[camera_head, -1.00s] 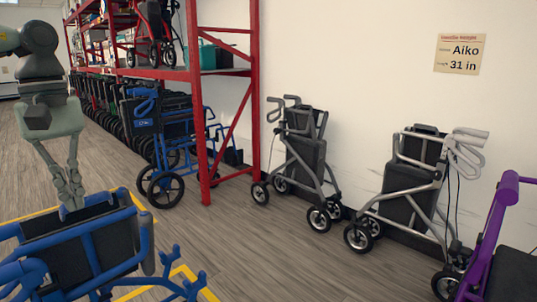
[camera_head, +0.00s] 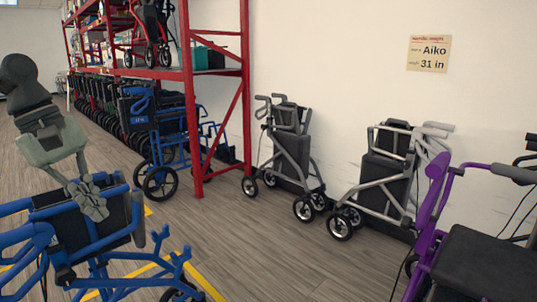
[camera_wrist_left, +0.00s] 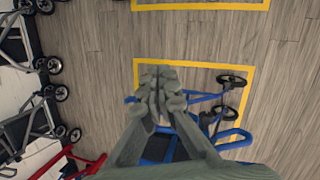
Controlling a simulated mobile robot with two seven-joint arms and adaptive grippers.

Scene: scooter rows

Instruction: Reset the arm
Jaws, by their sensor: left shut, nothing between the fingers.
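My left gripper (camera_head: 95,208) is at the left of the head view, pointing down in front of the blue wheelchair (camera_head: 85,238), with its fingers together and nothing between them. In the left wrist view the closed fingers (camera_wrist_left: 158,92) cover part of the same blue frame (camera_wrist_left: 215,122). I cannot tell whether the fingers touch the frame. My right gripper is not in view.
Yellow floor lines (camera_head: 205,283) mark a box around the blue chair. Two grey rollators (camera_head: 290,155) stand along the white wall, and a purple rollator (camera_head: 430,215) is at the right. A red rack (camera_head: 195,110) holds more chairs. A sign (camera_head: 429,53) reads Aiko, 31 in. The grey floor between is clear.

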